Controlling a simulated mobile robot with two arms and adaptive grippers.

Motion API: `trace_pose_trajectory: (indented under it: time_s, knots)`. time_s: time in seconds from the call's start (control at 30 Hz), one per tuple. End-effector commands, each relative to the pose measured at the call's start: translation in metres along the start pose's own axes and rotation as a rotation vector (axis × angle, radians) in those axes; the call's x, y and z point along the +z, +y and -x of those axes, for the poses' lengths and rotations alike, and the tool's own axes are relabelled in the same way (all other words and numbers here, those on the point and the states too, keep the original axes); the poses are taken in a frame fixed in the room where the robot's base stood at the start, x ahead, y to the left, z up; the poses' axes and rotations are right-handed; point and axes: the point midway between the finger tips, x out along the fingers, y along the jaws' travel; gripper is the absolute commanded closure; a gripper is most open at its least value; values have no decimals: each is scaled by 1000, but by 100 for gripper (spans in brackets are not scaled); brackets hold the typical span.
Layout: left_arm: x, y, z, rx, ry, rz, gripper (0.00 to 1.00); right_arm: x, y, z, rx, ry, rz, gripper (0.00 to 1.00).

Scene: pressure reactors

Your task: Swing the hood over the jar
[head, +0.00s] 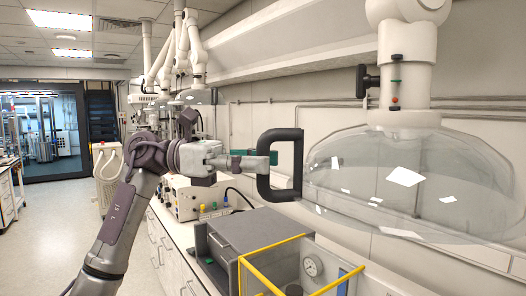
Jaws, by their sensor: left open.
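The hood (405,180) is a large clear dome at the right of the head view, hanging from a white jointed arm. A thick black loop handle (297,165) stands at its left edge. My left gripper (268,158) comes in from the left and is open. Its fingers are at the left bar of the handle and overlap it in the picture; I cannot tell whether they touch it. I cannot make out a jar with certainty. My right gripper is not in view.
A clear box with yellow edges (262,277) holding a pressure gauge (313,265) stands below the hood. A grey box (250,235) is beside it on the bench. Instruments (190,200) stand farther back. The aisle floor (60,240) at the left is clear.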

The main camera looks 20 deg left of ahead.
Motion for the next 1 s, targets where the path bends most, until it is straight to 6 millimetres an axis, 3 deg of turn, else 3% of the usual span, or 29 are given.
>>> trace_pose_trajectory:
  time_s: [0.37, 0.67, 1.0]
  knots:
    - [-1, 0, -8, 0, 0, 0, 52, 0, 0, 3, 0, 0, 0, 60]
    - [0, 0, -7, 0, 0, 0, 99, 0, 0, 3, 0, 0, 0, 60]
    - [0, 0, -7, 0, 0, 0, 100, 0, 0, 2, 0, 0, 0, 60]
